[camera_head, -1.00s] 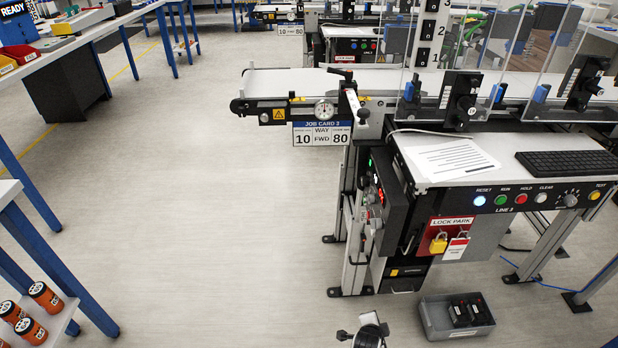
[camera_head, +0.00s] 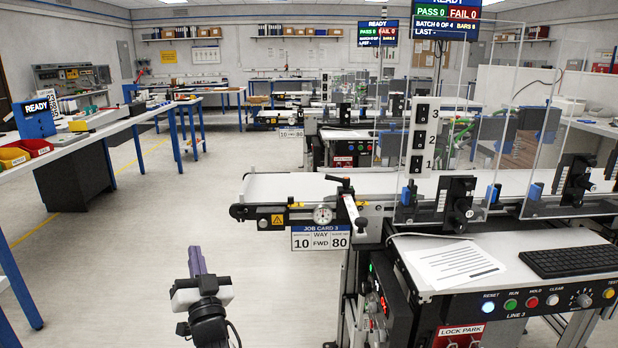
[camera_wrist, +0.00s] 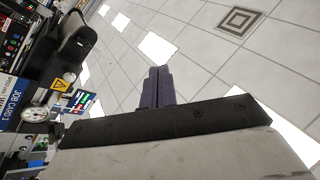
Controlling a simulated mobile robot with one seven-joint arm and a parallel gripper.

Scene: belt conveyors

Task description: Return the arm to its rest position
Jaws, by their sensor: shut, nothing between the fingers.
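My gripper (camera_head: 197,262) stands up in the lower middle of the head view, with its purple fingers pointing upward and closed together. Nothing is between the fingers. It is over the open floor, to the left of the near conveyor (camera_head: 270,186) and apart from it. In the wrist view my gripper (camera_wrist: 158,84) shows its two purple fingers side by side, with the tiled ceiling beyond them. Part of my arm shows below the gripper in the head view; the rest of it is out of the picture.
The near conveyor's job card (camera_head: 320,238) and control panel (camera_head: 520,303) are on the right. A keyboard (camera_head: 570,261) and paper sheet (camera_head: 452,264) lie on its desk. A long bench (camera_head: 90,138) with blue legs is on the left. The floor (camera_head: 130,270) between is clear.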

